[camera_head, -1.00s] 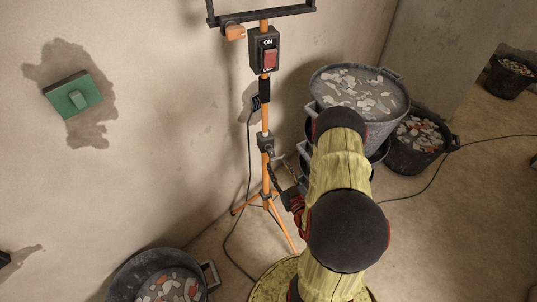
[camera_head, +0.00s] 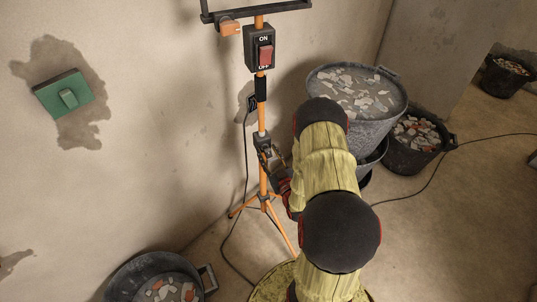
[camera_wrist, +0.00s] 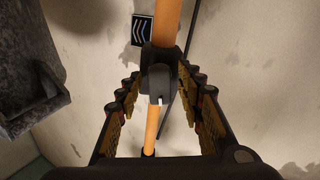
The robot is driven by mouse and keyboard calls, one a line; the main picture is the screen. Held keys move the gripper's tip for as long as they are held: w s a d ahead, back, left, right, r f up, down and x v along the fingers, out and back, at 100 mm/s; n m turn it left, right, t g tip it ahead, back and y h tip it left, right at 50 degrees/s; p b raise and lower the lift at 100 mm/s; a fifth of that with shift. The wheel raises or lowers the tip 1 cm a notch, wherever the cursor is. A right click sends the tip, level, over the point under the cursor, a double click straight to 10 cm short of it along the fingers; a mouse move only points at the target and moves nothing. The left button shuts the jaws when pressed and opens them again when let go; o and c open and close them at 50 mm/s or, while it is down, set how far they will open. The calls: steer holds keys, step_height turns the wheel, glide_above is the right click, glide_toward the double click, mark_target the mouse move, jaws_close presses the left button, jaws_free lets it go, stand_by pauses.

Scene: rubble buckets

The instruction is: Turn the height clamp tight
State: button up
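The height clamp (camera_head: 262,142) is a dark collar on the orange pole of a tripod stand, below the switch box. In the wrist view the clamp's dark grey knob (camera_wrist: 158,80) faces me, with a small white mark at its lower edge. My gripper (camera_wrist: 158,88) is open, with one finger on each side of the knob and visible gaps to it. I cannot tell how deep the knob sits between the fingertips. In the head view my gripper (camera_head: 274,160) is at the clamp, partly hidden by my arm.
A red ON/OFF switch box (camera_head: 260,50) and an orange knob (camera_head: 230,27) sit higher on the stand. Rubble buckets (camera_head: 366,125) stand to the right, another (camera_head: 130,283) at lower left. A green wall switch (camera_head: 64,95) is left. A cable hangs beside the pole.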

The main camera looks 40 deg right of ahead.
steer(key=shift+c, duration=1.2)
jaws_close()
steer(key=shift+m, duration=0.5)
steer(key=m, duration=0.3)
steer(key=m+p, duration=0.1)
steer(key=m, duration=0.3)
steer(key=shift+m, duration=0.3)
steer(key=m+p, duration=0.1)
steer(key=m, duration=0.5)
steer(key=shift+r, duration=0.1)
steer(key=m+p, duration=0.1)
steer(key=m, duration=0.4)
steer(key=shift+m, duration=0.3)
